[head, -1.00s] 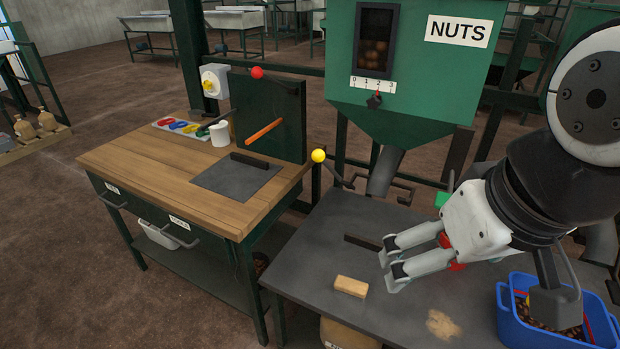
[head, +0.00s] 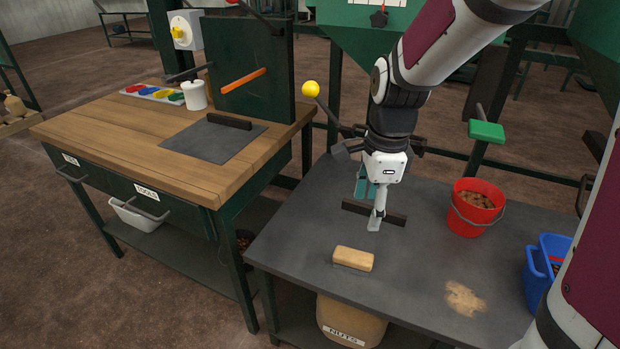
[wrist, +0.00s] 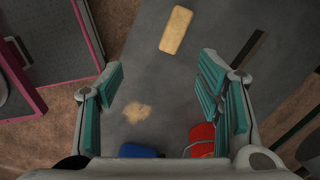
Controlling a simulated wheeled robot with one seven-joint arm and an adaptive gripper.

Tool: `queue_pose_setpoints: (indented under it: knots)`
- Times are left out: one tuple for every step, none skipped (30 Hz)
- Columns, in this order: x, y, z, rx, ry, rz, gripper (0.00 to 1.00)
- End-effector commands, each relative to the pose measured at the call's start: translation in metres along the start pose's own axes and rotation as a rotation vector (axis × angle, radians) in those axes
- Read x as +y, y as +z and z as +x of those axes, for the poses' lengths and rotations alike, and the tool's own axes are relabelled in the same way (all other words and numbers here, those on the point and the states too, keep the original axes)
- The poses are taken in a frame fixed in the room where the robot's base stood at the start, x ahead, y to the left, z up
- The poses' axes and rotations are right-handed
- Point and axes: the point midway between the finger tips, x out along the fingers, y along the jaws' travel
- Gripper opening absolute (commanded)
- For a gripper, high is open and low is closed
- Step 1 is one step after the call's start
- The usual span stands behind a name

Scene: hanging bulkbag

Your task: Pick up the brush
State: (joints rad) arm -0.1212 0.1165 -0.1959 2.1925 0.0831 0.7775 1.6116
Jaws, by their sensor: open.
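The brush appears to be the pale wooden block (head: 353,258) lying on the grey table (head: 300,230), left of the middle. It also shows in the wrist view, where the block (wrist: 176,30) lies at the top centre, beyond the fingertips. My gripper (head: 369,207) points down above the table, behind and slightly right of the block in the head view. Bristles cannot be made out.
A dark bar (head: 395,217) lies beside my gripper. A red bucket (head: 478,208) and a blue bin (head: 541,270) stand to the right. A tan spill (head: 465,298) lies at the front right. A wooden workbench (head: 120,150) stands left, across a gap. The table around the block is clear.

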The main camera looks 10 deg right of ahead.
Motion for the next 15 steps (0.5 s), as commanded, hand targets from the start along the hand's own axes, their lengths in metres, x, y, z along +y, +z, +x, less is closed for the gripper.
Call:
queue_pose_setpoints:
  knots:
    - [-0.01, -0.001, 0.029, 0.012, 0.019, 0.081, 0.6]
    - [-0.015, -0.001, 0.039, 0.018, 0.025, 0.131, 0.6]
    - [-0.02, -0.002, 0.051, 0.026, 0.033, 0.189, 0.6]
    - [-0.023, -0.003, 0.059, 0.031, 0.036, 0.227, 0.6]
    - [-0.026, -0.003, 0.066, 0.036, 0.039, 0.26, 0.6]
    - [-0.029, -0.003, 0.073, 0.041, 0.042, 0.297, 0.6]
    - [-0.03, -0.004, 0.077, 0.044, 0.044, 0.32, 0.6]
    - [-0.032, -0.004, 0.081, 0.047, 0.046, 0.339, 0.6]
    - [-0.033, -0.005, 0.084, 0.05, 0.047, 0.356, 0.6]
    - [-0.033, -0.005, 0.087, 0.051, 0.048, 0.365, 0.6]
    - [-0.033, -0.005, 0.09, 0.052, 0.048, 0.371, 0.6]
    - [-0.033, -0.005, 0.095, 0.052, 0.049, 0.374, 0.6]
    - [-0.033, -0.005, 0.099, 0.052, 0.049, 0.375, 0.6]
    - [-0.033, -0.005, 0.104, 0.053, 0.05, 0.375, 0.6]
    - [-0.032, -0.006, 0.111, 0.052, 0.05, 0.374, 0.6]
